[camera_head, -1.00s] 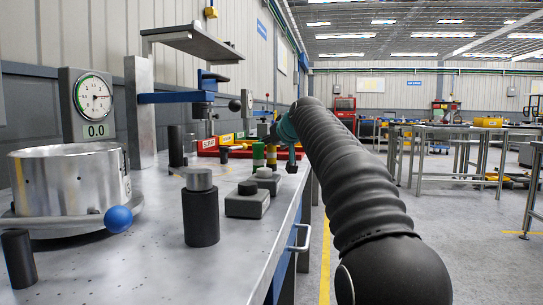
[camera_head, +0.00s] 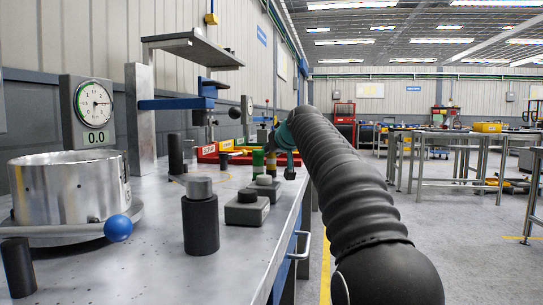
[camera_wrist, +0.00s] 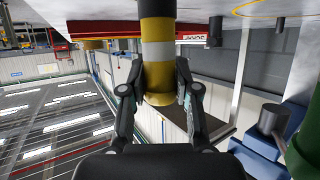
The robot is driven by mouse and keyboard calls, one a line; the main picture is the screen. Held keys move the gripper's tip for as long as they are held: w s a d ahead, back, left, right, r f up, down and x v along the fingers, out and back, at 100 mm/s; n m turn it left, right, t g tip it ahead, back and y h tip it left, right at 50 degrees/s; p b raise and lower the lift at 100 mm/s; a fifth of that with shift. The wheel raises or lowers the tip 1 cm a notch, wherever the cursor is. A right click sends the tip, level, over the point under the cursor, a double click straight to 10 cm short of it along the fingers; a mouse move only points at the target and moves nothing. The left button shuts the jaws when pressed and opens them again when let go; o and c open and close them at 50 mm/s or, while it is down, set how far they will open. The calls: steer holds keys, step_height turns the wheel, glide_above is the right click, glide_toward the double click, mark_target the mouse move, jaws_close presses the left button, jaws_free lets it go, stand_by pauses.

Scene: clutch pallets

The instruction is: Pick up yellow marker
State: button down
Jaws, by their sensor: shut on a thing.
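The yellow marker (camera_wrist: 157,78) is a yellow cylinder with a pale band and a dark section, in the middle of the wrist view. My gripper (camera_wrist: 160,97) is shut on it, with one finger on each side. Its far end runs out of the top of the wrist view, so I cannot tell there whether it touches the bench. In the head view the yellow marker (camera_head: 271,163) is small, at the bench's right edge under my gripper (camera_head: 281,155). A green marker (camera_head: 257,160) stands just left of it and also shows at the wrist view's right edge (camera_wrist: 306,145).
On the grey bench (camera_head: 150,250) stand a black cylinder with a metal top (camera_head: 200,220), square grey-black blocks (camera_head: 246,208) and a metal pot (camera_head: 70,190) beside a dial gauge (camera_head: 93,105). Red trays (camera_head: 208,153) lie behind.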

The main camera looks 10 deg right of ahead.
steer(key=r+p, duration=0.1)
steer(key=r, duration=0.1)
steer(key=r+p, duration=0.1)
steer(key=r, duration=0.1)
steer(key=shift+d+r, duration=0.2)
steer(key=shift+r, duration=0.1)
steer(key=s+d+r+p, duration=0.3)
steer(key=d+r, duration=0.3)
steer(key=d, duration=0.5)
steer(key=shift+s+a, duration=0.1)
steer(key=shift+s, duration=0.1)
stand_by(0.6)
